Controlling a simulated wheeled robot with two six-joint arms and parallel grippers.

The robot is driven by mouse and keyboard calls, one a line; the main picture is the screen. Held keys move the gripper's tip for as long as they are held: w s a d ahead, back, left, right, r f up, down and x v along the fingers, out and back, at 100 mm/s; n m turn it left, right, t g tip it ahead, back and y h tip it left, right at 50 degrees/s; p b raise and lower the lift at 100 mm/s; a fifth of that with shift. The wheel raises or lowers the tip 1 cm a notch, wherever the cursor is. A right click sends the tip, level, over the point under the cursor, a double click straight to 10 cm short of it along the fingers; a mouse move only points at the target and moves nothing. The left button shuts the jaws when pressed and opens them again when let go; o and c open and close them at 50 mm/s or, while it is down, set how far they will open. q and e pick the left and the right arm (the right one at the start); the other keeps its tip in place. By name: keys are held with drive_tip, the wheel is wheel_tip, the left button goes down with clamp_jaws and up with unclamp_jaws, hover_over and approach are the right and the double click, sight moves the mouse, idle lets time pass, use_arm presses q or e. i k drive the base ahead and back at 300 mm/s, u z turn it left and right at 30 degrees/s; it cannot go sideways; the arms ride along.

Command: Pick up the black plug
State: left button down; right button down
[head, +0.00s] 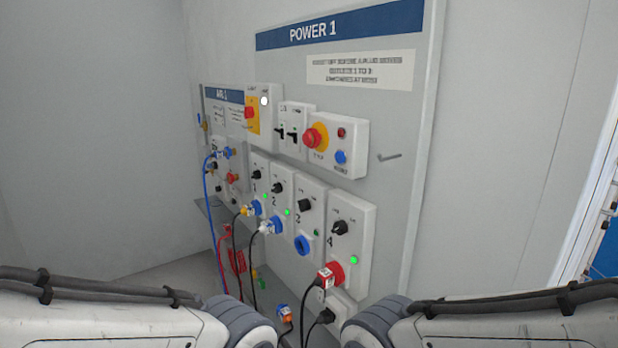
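A black plug (325,316) shows at the bottom of the power panel, against a small white box (341,308) below socket 4. A dark cable runs down from it. I cannot tell whether it is fully seated. My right arm partly covers the area just right of and below it. Both my arms come in along the bottom edge, but neither gripper is in view.
The POWER 1 panel (390,130) holds several switched sockets. A red plug (326,277) sits at socket 4 (352,229). Socket 3 (303,244) is empty. An orange-and-blue connector (285,313) hangs or lies low, left of the black plug. Several cables hang below the panel.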

sight(326, 315)
drive_tip(key=k, duration=1.3)
drive_tip(key=u, duration=0.65)
drive_tip(key=i, duration=1.9)
drive_tip(key=z, duration=0.75)
